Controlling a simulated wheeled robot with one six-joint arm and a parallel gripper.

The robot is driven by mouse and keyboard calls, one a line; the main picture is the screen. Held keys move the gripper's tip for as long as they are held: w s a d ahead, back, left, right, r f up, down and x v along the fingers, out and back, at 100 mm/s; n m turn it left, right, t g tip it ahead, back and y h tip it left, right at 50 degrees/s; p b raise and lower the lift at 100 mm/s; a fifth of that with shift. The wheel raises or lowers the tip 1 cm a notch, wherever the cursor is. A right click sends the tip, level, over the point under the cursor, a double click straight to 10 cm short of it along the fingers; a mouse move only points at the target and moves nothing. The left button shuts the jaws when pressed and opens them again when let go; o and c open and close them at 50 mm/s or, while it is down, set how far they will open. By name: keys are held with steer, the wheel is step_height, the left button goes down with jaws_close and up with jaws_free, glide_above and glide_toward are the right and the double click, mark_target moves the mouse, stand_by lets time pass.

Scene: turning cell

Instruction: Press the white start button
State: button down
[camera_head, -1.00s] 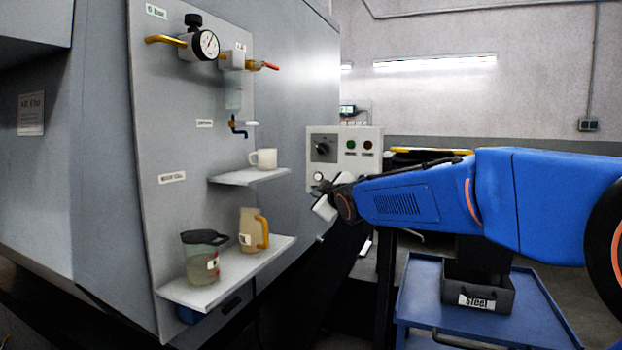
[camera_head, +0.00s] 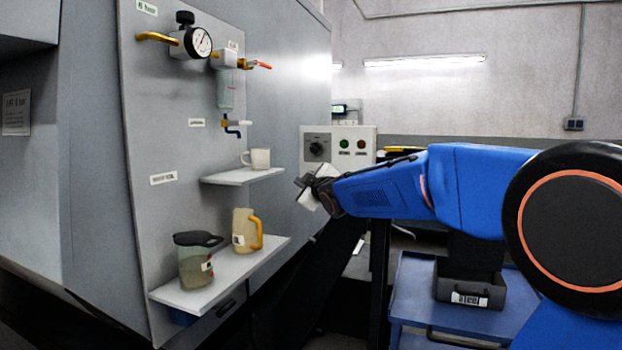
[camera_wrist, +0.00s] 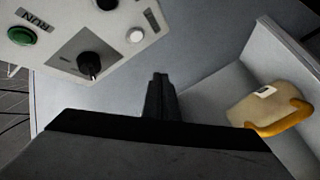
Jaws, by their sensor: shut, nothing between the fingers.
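The white start button (camera_wrist: 135,35) is a small round button on the light control panel (camera_wrist: 163,22), near the panel's edge in the wrist view. In the head view the button is hidden, with my gripper and wrist in front of the lower part of the panel (camera_head: 368,135). My gripper (camera_wrist: 160,78) is shut and empty, its dark fingertips together. In the wrist view the tips appear below and slightly right of the button, with the button uncovered; the distance to the panel is hard to judge. In the head view my gripper (camera_head: 303,184) is beside the small shelf.
A black rotary knob (camera_wrist: 90,65) and a green button (camera_wrist: 20,36) share the panel. A white mug (camera_head: 258,158) stands on the upper shelf (camera_head: 225,178). A tan jug (camera_head: 240,230) and a grey-green jug (camera_head: 193,265) stand on the lower shelf (camera_head: 185,298). A blue cart (camera_head: 408,300) is at right.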

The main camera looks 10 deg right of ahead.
steer(key=w+d, duration=0.4)
steer(key=w, duration=0.1)
steer(key=shift+w, duration=0.3)
steer(key=shift+d, duration=0.1)
stand_by(1.9)
steer(key=shift+w+d, duration=0.2)
steer(key=shift+w, duration=0.15)
